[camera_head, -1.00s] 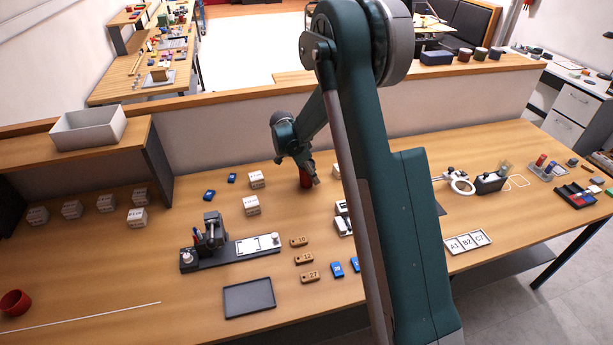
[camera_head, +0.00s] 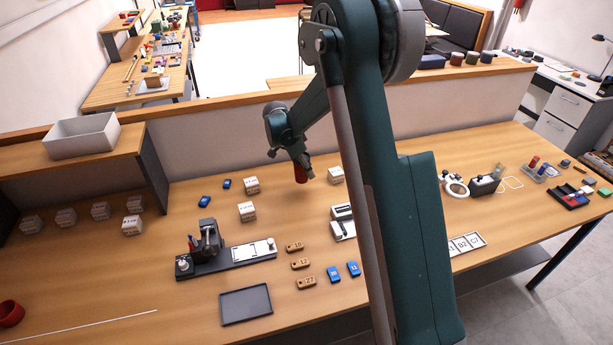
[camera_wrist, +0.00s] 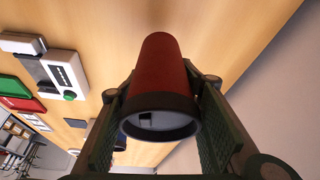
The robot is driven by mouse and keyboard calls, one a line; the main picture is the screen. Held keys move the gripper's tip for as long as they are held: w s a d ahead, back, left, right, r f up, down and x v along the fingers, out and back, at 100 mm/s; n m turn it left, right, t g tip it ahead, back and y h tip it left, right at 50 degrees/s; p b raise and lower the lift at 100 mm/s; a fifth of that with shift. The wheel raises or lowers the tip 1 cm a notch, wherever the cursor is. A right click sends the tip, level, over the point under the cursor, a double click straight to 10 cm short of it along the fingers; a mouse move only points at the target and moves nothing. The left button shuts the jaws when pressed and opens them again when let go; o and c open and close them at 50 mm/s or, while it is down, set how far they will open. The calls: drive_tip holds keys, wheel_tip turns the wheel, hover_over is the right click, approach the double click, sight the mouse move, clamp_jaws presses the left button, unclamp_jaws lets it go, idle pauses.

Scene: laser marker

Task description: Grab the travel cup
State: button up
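The travel cup (camera_head: 300,173) is a red cylinder; the wrist view (camera_wrist: 162,75) shows its dark rim and pale inside facing the camera. My gripper (camera_head: 301,157) is at the cup's top in the head view. In the wrist view my gripper (camera_wrist: 160,92) has its two green fingers on either side of the cup, touching it near the rim. The cup seems held a little above the wooden table (camera_head: 200,270), nearly upright. My arm hides part of the table's middle right.
White labelled blocks (camera_head: 247,211) and blue pieces (camera_head: 204,201) stand left of the cup. A dark fixture (camera_head: 208,240) and black tray (camera_head: 245,304) lie nearer. A red container (camera_head: 11,313) sits at far left. A low wall (camera_head: 200,140) runs behind.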

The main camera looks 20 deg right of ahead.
drive_tip(key=shift+r, duration=2.2)
